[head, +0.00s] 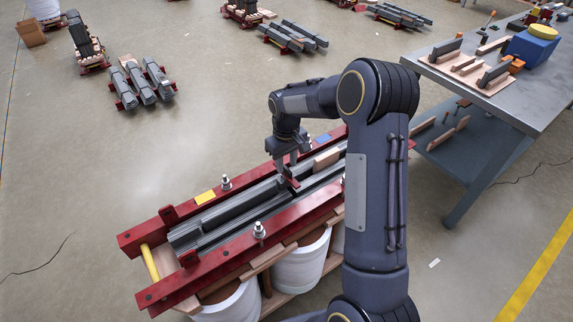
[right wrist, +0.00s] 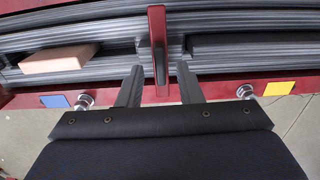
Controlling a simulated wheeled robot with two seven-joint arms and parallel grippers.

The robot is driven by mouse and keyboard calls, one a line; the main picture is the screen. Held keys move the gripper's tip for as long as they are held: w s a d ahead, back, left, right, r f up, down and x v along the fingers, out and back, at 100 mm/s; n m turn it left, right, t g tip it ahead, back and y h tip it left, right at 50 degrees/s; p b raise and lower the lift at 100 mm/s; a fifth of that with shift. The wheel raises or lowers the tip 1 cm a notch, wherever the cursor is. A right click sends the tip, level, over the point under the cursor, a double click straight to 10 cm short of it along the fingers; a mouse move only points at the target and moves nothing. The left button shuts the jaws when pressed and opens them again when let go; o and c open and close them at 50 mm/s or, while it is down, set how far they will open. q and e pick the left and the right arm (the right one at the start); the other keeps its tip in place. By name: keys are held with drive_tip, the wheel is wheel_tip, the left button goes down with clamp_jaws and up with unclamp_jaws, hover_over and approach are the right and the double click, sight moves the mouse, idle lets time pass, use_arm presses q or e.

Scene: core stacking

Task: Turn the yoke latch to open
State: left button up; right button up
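The yoke latch is a narrow red bar (right wrist: 158,40) lying crosswise over the grey laminated core (right wrist: 110,45) in the right wrist view. In the head view the latch (head: 290,183) shows as a small red piece midway along the core (head: 225,210). My right gripper (right wrist: 160,70) is open, with one dark finger on each side of the bar's near end. Gaps show between the bar and both fingers. In the head view my right gripper (head: 288,168) is over the middle of the core, partly hidden by its own wrist. My left gripper is not in view.
Red frame rails (head: 245,245) flank the core, with upright bolts (head: 259,231) near my gripper. A yellow patch (head: 205,197) and a blue patch (head: 323,138) mark the far rail. A wooden block (head: 327,158) lies on the core. A metal workbench (head: 500,85) stands at right.

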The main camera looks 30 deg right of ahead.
sight(286, 168)
wheel_tip(286, 168, up, 6)
drive_tip(key=shift+r, duration=0.2)
idle(0.4)
